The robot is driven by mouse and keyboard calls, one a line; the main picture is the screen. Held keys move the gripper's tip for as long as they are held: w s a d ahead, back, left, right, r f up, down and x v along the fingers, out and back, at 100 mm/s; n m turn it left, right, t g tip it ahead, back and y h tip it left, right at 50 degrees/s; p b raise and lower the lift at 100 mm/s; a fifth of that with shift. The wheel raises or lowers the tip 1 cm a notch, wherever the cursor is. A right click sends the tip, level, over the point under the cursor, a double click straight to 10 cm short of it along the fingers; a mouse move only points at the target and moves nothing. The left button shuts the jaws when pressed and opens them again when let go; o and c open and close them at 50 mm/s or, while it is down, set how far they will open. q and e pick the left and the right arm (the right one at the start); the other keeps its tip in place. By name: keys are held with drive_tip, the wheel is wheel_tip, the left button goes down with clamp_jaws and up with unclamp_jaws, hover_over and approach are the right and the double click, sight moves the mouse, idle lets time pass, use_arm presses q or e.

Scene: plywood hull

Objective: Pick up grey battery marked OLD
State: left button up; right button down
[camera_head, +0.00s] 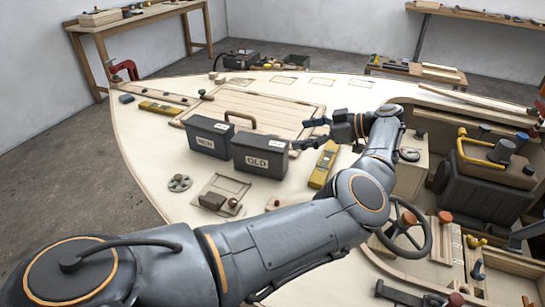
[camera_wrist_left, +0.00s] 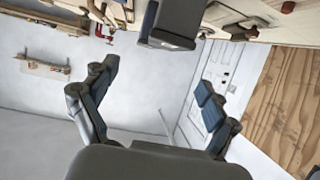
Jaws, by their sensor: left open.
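The grey battery marked OLD (camera_head: 260,156) stands upright on the pale plywood deck in the head view. A similar dark battery marked NEW (camera_head: 208,138) stands just left of it. My left gripper (camera_head: 307,134) is open and empty, to the right of the OLD battery, its fingers pointing left toward it. In the left wrist view the open fingers (camera_wrist_left: 157,90) frame mostly floor and wall, and a dark box (camera_wrist_left: 171,24), apparently a battery, shows beyond them at the top edge. Its label cannot be read there. My right gripper is not in view.
A wooden hatch panel (camera_head: 285,110) with a handle lies behind the batteries. A yellow level (camera_head: 323,166) lies near my left wrist. A steering wheel (camera_head: 404,231) and a dark engine (camera_head: 481,183) are at the right. A small latch plate (camera_head: 222,194) lies in front.

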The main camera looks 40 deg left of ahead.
sight(264, 141)
use_arm(q)
drive_tip(key=x, duration=0.2)
drive_tip(key=p+x, duration=0.1)
drive_tip(key=x, duration=0.1)
drive_tip(key=s+x, duration=0.1)
drive_tip(key=x, duration=0.1)
drive_tip(key=shift+d+r+p, duration=0.15)
drive_tip(key=shift+r+p, duration=0.15)
drive_tip(key=shift+x, duration=1.1)
drive_tip(key=shift+a+f, duration=0.25)
drive_tip(key=shift+f, duration=0.05)
drive_tip(key=shift+s+a+f+p, duration=0.15)
drive_tip(key=shift+a+p, duration=0.15)
drive_tip(key=shift+p, duration=0.05)
drive_tip(key=p+x, duration=0.1)
drive_tip(key=x, duration=0.2)
drive_tip(key=shift+s+a+f, duration=0.15)
drive_tip(key=shift+a+f, duration=0.3)
drive_tip(key=shift+a, duration=0.05)
drive_tip(key=shift+c, duration=1.2)
drive_tip(key=c, duration=1.5)
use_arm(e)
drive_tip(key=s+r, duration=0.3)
